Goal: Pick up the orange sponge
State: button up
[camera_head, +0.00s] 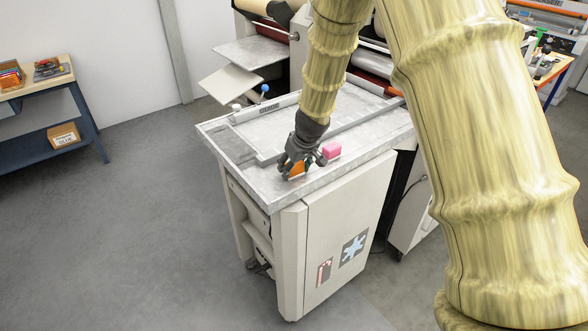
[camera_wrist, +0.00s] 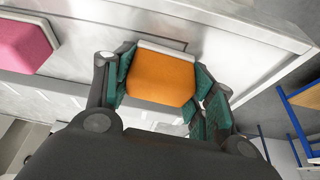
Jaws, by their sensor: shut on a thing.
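The orange sponge (camera_wrist: 160,76) sits between the green-padded fingers of my gripper (camera_wrist: 160,88) in the wrist view. It is a small block with a pale edge strip. The fingers are shut on it from both sides. In the head view my gripper (camera_head: 297,170) is low over the front part of the grey metal-topped table, with part of the orange sponge (camera_head: 297,169) showing under it. I cannot tell whether the sponge touches the tabletop.
A pink sponge (camera_head: 332,150) lies close by on the metal tabletop (camera_head: 345,172); it also shows at upper left in the wrist view (camera_wrist: 24,42). A rail (camera_head: 345,128) crosses the tabletop. A workbench (camera_head: 60,84) with boxes stands far left. The floor between is clear.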

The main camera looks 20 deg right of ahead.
jog(key=shift+r+b, duration=0.3)
jog(key=shift+r, duration=0.2)
jog(key=shift+b+v, duration=0.7)
jog(key=shift+v, duration=0.55)
jog(key=s+r+b, duration=0.1)
jog(key=s+b, duration=0.3)
jog(key=s, duration=1.1)
jog(key=shift+r, duration=0.35)
jog(key=shift+d, duration=0.1)
